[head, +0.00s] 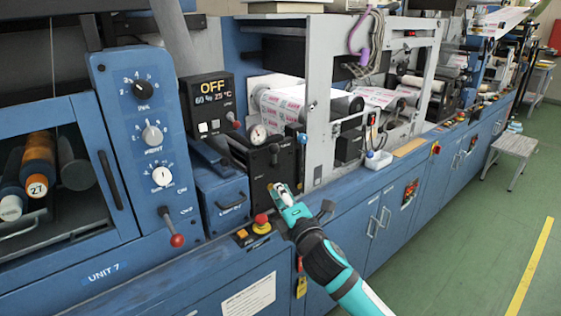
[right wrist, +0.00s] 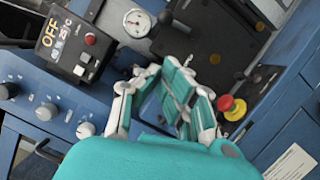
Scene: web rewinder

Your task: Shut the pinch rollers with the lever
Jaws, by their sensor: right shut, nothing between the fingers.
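My right gripper (head: 275,188) is shut and empty. It is in front of the black plate (head: 262,175) beside the printed web; its teal and white fingers also show in the right wrist view (right wrist: 172,72). A short black-knobbed lever (head: 275,150) stands out near the top of that plate, and a similar black knob shows in the right wrist view (right wrist: 165,18). I cannot tell whether this is the pinch roller lever. The gripper appears below it and apart from it. The pinch rollers cannot be made out clearly. My left gripper is out of view.
A red emergency button (head: 262,224) sits on the ledge close below my gripper. A round gauge (head: 257,135) and a black OFF display (head: 208,103) are to the upper left. A red-knobbed lever (head: 177,240) hangs on the blue dial panel. Green floor (head: 450,240) is open at right.

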